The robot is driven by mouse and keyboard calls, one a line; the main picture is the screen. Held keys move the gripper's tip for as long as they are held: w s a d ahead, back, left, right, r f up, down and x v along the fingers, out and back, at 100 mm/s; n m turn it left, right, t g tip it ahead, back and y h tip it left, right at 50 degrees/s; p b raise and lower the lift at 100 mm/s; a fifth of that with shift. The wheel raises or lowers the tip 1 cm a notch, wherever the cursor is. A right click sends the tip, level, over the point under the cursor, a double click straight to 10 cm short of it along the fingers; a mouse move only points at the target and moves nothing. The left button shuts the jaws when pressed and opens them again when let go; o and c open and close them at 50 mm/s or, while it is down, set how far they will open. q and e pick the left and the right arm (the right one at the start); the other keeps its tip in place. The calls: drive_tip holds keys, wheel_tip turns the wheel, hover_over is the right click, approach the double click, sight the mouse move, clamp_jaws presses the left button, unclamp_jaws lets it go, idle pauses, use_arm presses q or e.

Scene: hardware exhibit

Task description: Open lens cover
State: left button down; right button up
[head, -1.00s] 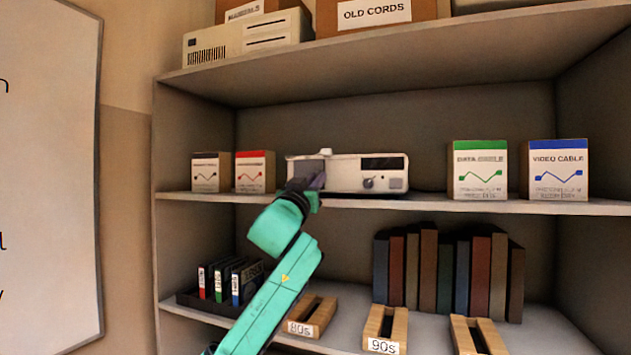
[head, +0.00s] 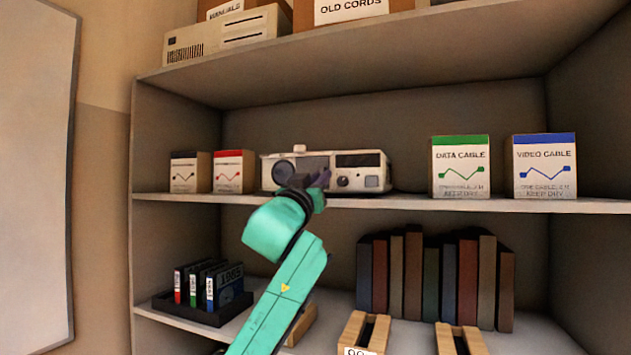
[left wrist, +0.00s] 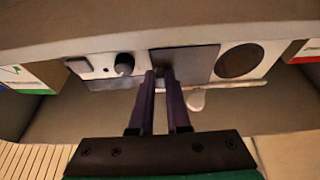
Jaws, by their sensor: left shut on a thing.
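A white projector (head: 375,179) stands on the middle shelf. Its round dark lens (head: 284,173) shows uncovered at the left of its front, and also in the left wrist view (left wrist: 240,60). The dark grey lens cover (head: 316,164) is beside the lens, to its right; in the left wrist view, the cover (left wrist: 198,62) appears left of the lens. My left gripper (head: 322,179), with purple fingers, is at the projector's front. In the left wrist view its fingertips (left wrist: 162,76) are shut on the cover's edge; the exact grip is partly hidden. My right gripper is out of view.
Small cable boxes stand left of the projector, including a red-labelled box (head: 229,172). A data cable box (head: 460,167) and video cable box (head: 543,166) stand to the right. Books and wooden holders are below. The shelf between projector and data cable box is clear.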

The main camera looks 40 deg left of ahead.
use_arm(q)
drive_tip(key=shift+a+f, duration=0.1)
drive_tip(key=shift+a, duration=0.1)
drive_tip(key=c, duration=0.9)
unclamp_jaws()
drive_tip(key=shift+s+d, duration=0.1)
drive_tip(key=shift+d, duration=0.15)
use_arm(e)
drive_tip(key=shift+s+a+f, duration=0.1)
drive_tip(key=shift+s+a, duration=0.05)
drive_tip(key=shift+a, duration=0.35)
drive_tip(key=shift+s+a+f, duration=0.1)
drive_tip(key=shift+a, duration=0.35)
use_arm(q)
drive_tip(key=shift+a, duration=0.1)
drive_tip(key=b+v, duration=0.8)
drive_tip(key=v, duration=0.6)
drive_tip(key=shift+s, duration=0.25)
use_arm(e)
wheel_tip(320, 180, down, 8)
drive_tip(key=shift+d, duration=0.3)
